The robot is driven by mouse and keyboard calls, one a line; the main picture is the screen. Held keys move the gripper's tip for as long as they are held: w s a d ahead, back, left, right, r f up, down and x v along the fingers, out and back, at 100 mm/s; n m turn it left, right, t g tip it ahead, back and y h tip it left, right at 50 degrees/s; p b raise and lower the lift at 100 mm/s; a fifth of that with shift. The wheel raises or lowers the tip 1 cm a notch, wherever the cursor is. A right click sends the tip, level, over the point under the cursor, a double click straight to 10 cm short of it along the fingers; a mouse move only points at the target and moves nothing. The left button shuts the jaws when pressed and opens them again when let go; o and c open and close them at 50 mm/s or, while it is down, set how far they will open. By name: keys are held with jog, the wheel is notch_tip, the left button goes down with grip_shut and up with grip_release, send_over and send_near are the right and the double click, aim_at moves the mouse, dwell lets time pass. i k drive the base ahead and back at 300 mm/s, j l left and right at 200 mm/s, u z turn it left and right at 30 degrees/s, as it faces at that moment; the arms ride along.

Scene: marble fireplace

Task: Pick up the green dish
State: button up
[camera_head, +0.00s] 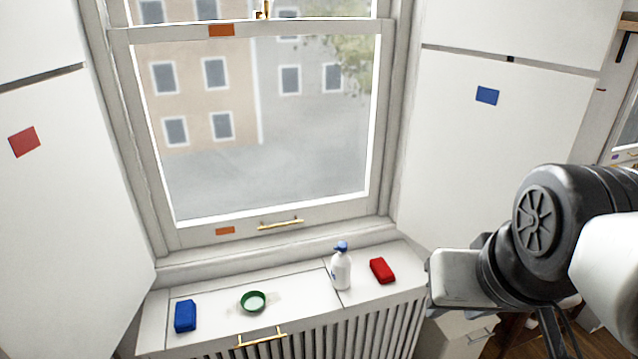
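The green dish (253,308) is a small round bowl with a dark green rim and a pale inside. It sits upright on the white sill top (215,323) under the window, left of the spray bottle. My arm comes in from the right edge of the picture, well to the right of the dish. My gripper's fingertips do not show clearly; the arm's dark joint and pale end part hide or cut them off.
A blue block (185,316) stands left of the dish. A white spray bottle (341,268) with a blue top and a red block (382,270) stand to its right. A gold handle (262,340) is at the front edge, above a slatted radiator front (375,328).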

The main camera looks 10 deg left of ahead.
aim_at(253, 300)
jog(key=i+j+u, duration=0.4)
jog(key=j, duration=0.15)
jog(key=i+j+u, duration=0.35)
jog(key=i+j, duration=0.05)
jog(key=i, duration=0.1)
